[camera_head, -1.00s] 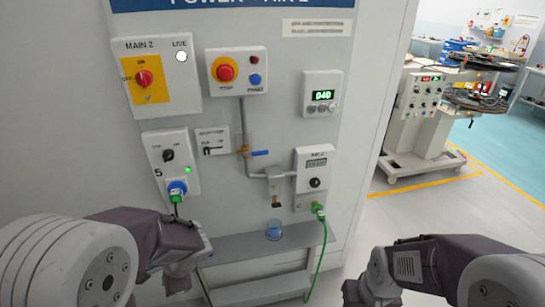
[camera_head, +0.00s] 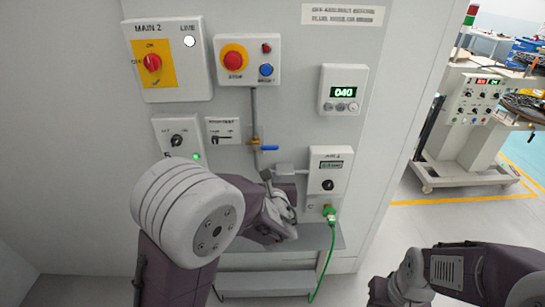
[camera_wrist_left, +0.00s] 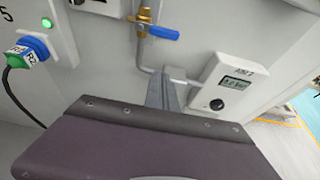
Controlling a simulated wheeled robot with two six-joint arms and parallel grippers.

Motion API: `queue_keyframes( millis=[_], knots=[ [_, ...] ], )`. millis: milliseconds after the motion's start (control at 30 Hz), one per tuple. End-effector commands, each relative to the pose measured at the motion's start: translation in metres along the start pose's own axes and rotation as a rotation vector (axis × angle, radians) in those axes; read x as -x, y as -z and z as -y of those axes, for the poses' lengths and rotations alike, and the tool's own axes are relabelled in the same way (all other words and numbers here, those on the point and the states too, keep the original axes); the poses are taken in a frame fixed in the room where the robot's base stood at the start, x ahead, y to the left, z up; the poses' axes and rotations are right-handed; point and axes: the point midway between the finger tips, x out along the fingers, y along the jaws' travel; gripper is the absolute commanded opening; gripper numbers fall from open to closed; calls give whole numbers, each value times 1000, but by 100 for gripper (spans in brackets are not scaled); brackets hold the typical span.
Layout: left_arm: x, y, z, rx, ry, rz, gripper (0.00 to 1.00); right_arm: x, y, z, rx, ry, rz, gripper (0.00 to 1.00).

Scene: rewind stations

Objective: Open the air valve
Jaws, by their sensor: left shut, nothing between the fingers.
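The air valve (camera_head: 255,145) is a brass body on a grey vertical pipe in the middle of the panel. Its blue lever (camera_head: 265,148) points right, crosswise to the pipe. In the left wrist view the brass valve (camera_wrist_left: 145,16) and blue lever (camera_wrist_left: 162,32) are at the top centre. My left gripper (camera_head: 266,176) is shut and empty, just below the valve and apart from the lever. Its fingers also show in the left wrist view (camera_wrist_left: 162,78), pointing up toward the pipe. My right arm is at the lower right; its gripper is out of frame.
An air unit (camera_head: 328,171) with a display is right of the valve, a green hose (camera_head: 328,250) below it. A red stop button (camera_head: 234,60) and main switch (camera_head: 152,62) are above. A blue plug (camera_wrist_left: 33,47) is at left. A grey shelf (camera_head: 265,284) is below.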

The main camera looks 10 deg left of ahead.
Motion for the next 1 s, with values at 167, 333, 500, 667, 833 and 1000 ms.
queue_keyframes(
  millis=[167, 333, 500, 667, 833, 1000],
  knots=[
    [-10, 0, 0, 0, -3, -1, 0, 1, 0, 0, 0, 0, 0, 33],
    [-44, 0, -2, 1, -5, -3, 0, 5, 1, 0, 0, 0, 0, 33],
    [-81, 0, -2, 1, -4, -3, 0, 11, 1, 0, 0, 0, 0, 33],
    [-95, -18, -1, 3, -1, 2, 0, 25, 3, 0, 0, 0, 0, 33],
    [-88, -35, -1, 2, -1, 1, 0, 35, 4, 1, 0, 0, 0, 33],
    [-87, -38, -1, 2, -1, -1, 0, 36, 4, 1, 0, 0, 0, 33]
  ],
)
